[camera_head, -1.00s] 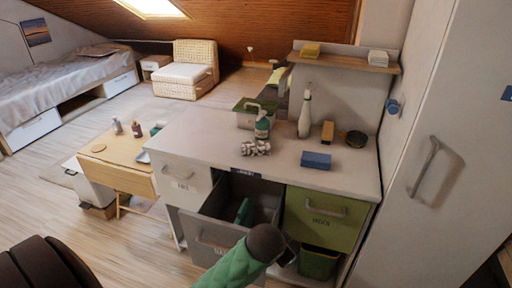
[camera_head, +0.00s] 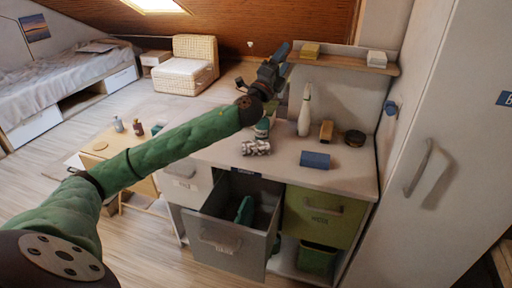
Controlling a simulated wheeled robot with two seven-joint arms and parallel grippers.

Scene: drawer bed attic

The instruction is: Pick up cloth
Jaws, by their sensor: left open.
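A crumpled grey-and-white cloth-like bundle (camera_head: 256,148) lies on the counter top (camera_head: 215,150), near its sink end and just below a green bottle (camera_head: 262,128). My left gripper (camera_head: 283,60) is open and seems empty. It is raised over the back of the counter, beyond and above the bundle, and points toward the back. My left arm crosses over the counter's left part and hides the sink area. My right gripper is not in view.
A grey drawer (camera_head: 226,240) stands open below, with a green item (camera_head: 244,211) inside. A white bottle (camera_head: 305,112), a brown block (camera_head: 326,131), a dark round dish (camera_head: 355,138) and a blue box (camera_head: 315,160) stand on the counter. A wall shelf (camera_head: 345,62) is behind.

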